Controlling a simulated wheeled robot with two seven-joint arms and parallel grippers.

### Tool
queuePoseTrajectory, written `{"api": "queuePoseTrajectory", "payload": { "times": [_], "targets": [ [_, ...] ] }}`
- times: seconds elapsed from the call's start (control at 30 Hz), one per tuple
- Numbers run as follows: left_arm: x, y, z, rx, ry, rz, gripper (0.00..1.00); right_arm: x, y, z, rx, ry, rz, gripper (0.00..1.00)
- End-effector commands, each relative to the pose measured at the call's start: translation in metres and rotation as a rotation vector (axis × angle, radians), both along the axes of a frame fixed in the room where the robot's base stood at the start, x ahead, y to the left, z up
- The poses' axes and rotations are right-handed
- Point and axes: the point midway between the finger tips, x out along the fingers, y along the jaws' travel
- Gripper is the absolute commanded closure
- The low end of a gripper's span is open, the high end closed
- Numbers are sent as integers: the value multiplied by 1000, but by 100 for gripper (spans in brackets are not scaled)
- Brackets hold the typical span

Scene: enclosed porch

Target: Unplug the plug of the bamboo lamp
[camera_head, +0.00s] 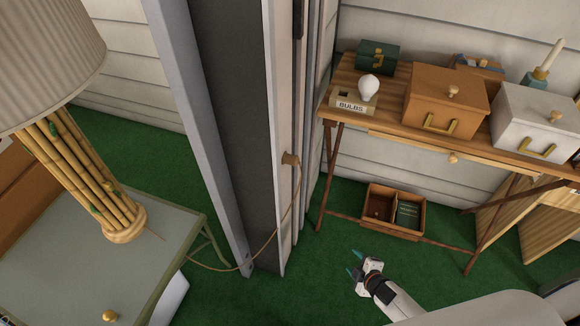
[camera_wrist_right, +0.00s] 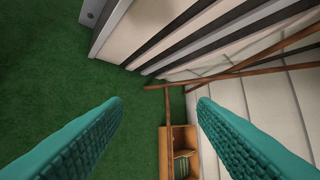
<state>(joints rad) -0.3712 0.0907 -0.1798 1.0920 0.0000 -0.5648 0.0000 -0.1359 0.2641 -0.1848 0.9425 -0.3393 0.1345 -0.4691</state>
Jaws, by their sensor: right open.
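The bamboo lamp (camera_head: 88,175) stands on a grey-topped side table at the left in the head view, under a pleated shade (camera_head: 50,55). Its cord (camera_head: 262,248) runs off the table and up to the plug (camera_head: 290,159), a small wooden-coloured piece seated on the side of the door post. My right gripper (camera_head: 361,264) is low over the green floor, right of and below the plug. It is open and empty, apart from the plug. In the right wrist view its two teal fingers (camera_wrist_right: 160,130) are wide apart, with no plug seen between them. My left gripper is not in view.
The grey post (camera_head: 235,130) stands between the lamp table (camera_head: 160,225) and the wooden workbench (camera_head: 400,122). The workbench carries boxes, a bulb holder and a green case. An open wooden box (camera_head: 412,232) sits under it. Green floor around my right gripper is clear.

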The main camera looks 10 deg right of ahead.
Motion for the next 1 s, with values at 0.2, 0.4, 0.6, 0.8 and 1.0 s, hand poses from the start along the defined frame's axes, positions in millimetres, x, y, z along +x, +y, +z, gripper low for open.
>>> {"api": "queuePoseTrajectory", "payload": {
  "times": [0.2,0.4,0.6,0.8,1.0],
  "targets": [
    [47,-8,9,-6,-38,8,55,119,0,97,-384,-469,424,47],
    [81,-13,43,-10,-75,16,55,172,29,212,-916,-963,833,47],
    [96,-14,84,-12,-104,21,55,166,62,284,-1429,-1352,1132,47],
    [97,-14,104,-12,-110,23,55,157,73,305,-1615,-1478,1225,47],
    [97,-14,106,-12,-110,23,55,157,73,306,-1621,-1481,1227,47]
  ]
}}
